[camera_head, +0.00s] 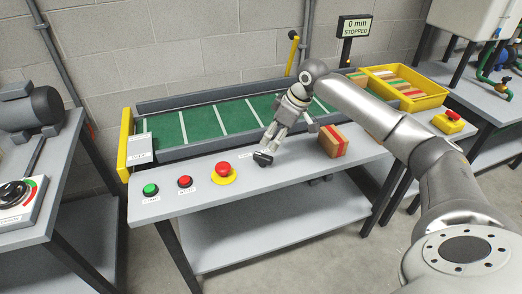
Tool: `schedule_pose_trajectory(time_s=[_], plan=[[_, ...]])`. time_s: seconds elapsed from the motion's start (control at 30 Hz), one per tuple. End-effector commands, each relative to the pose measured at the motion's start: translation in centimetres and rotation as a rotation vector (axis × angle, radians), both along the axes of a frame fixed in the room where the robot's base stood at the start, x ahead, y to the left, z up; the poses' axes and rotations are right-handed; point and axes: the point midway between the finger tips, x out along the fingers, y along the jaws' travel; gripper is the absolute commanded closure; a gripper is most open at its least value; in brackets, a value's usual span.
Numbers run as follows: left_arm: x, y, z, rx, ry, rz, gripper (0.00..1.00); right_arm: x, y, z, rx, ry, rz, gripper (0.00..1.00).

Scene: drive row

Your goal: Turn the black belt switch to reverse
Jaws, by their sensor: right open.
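The black belt switch (263,158) is a small black knob on the front ledge of the conveyor table, right of the red emergency stop. A small label lies to its left, too small to read. My right gripper (274,140) reaches in from the right and points down, with its fingertips just above and behind the switch. It is open and holds nothing. I cannot tell whether a finger touches the knob, nor which position the knob points to. My left gripper is not in view.
Left along the ledge are a green button (151,189), a red button (185,181) and a red emergency stop (223,169) on yellow. A striped box (333,141) stands close right of the gripper. The green belt (199,124) lies behind. The display (355,26) reads "0 mm STOPPED".

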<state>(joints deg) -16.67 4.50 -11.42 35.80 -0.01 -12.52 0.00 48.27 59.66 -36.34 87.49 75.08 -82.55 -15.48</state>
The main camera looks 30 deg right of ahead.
Motion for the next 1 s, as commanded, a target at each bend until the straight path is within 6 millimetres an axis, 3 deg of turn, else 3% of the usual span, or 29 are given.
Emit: schedule_pose_trajectory(time_s=[0.23, 0.5, 0.67, 0.87, 1.0], plan=[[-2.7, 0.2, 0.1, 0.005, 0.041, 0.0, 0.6, 1.5, 1.1, -4.5, 0.001, 0.003, 0.001, 0.55], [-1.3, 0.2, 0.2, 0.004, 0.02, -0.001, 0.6, 2.7, 1.7, -7.8, 0.001, 0.0, 0.0, 0.55], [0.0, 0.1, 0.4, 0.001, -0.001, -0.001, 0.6, 2.9, 1.8, -8.4, -0.002, 0.0, 0.001, 0.55], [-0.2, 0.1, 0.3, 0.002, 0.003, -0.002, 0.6, 2.9, 1.8, -8.4, -0.001, 0.0, 0.0, 0.55], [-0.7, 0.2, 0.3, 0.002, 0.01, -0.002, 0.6, 2.9, 1.8, -8.4, -0.001, 0.0, 0.0, 0.71]])
